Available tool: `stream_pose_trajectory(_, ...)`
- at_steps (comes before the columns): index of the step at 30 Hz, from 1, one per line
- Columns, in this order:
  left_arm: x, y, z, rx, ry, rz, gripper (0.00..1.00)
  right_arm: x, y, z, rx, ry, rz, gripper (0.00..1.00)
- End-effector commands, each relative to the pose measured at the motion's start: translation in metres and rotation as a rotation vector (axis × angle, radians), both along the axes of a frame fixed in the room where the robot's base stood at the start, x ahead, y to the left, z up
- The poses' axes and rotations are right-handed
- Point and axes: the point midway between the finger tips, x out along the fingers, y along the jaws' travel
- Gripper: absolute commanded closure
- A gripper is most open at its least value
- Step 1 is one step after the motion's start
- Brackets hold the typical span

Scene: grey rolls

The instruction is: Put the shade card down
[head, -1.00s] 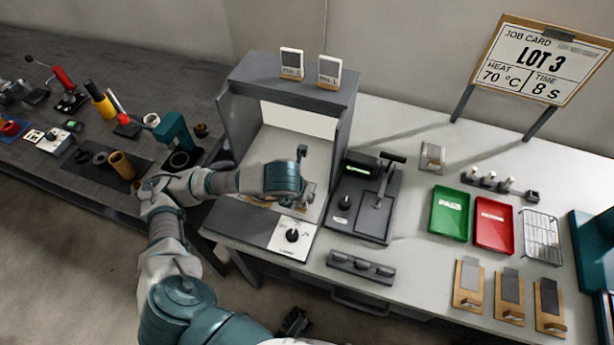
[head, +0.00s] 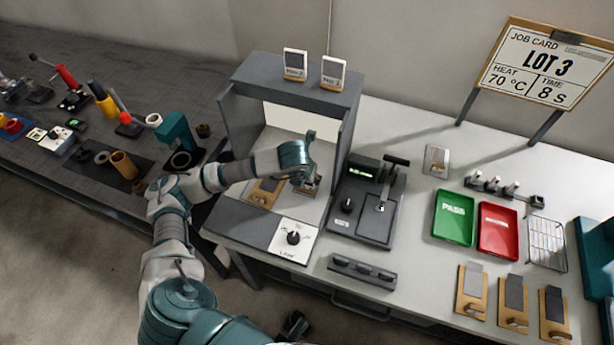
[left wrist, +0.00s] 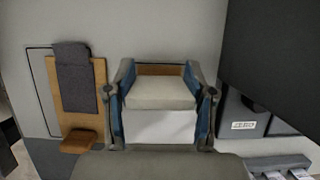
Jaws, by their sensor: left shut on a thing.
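My left gripper (head: 308,186) reaches into the grey light booth (head: 237,130) and is low over its floor, toward the right wall. In the left wrist view the two fingers (left wrist: 161,105) are shut on the shade card (left wrist: 160,94), a pale piece with a brown strip behind its top edge. The fingers hide part of it, and I cannot tell whether it touches the floor. A wooden board with a dark grey swatch (head: 264,192) lies on the booth floor left of the gripper; it also shows in the left wrist view (left wrist: 78,85). My right gripper is not in view.
A dark press-like device with a lever (head: 366,205) stands just right of the booth. Two small cards (head: 295,65) stand on the booth roof. The green tray (head: 454,217) and red tray (head: 498,231) lie farther right. A lamp knob panel (head: 293,239) is at the booth's front.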

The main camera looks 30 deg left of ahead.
Motion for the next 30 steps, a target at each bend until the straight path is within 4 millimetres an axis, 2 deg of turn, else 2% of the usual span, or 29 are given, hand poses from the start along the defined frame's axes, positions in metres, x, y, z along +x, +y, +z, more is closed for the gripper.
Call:
stream_pose_trajectory(1, 0.000, 0.000, -0.001, 0.000, 0.000, 0.000, 0.75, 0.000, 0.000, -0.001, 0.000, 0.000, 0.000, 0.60)
stream_pose_trajectory(2, 0.000, 0.000, -0.001, 0.000, 0.000, 0.000, 0.43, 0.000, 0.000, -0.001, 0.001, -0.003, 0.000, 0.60)
stream_pose_trajectory(3, 0.000, 0.000, -0.001, 0.000, 0.000, 0.000, 0.33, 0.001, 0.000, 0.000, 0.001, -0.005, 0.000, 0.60)
stream_pose_trajectory(5, 0.000, 0.000, -0.001, 0.000, 0.000, 0.000, 0.21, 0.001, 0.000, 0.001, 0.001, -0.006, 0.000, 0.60)
stream_pose_trajectory(14, 0.000, 0.000, 0.000, 0.000, 0.000, 0.000, 0.21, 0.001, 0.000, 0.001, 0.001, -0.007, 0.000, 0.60)
stream_pose_trajectory(17, -0.002, -0.001, 0.006, 0.000, -0.002, 0.000, 0.21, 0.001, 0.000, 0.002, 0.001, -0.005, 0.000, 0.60)
stream_pose_trajectory(20, -0.007, -0.002, 0.021, -0.001, -0.003, -0.001, 0.21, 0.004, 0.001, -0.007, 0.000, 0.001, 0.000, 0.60)
stream_pose_trajectory(30, -0.035, -0.009, 0.090, -0.001, -0.004, -0.002, 0.21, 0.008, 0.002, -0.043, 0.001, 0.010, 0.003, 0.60)
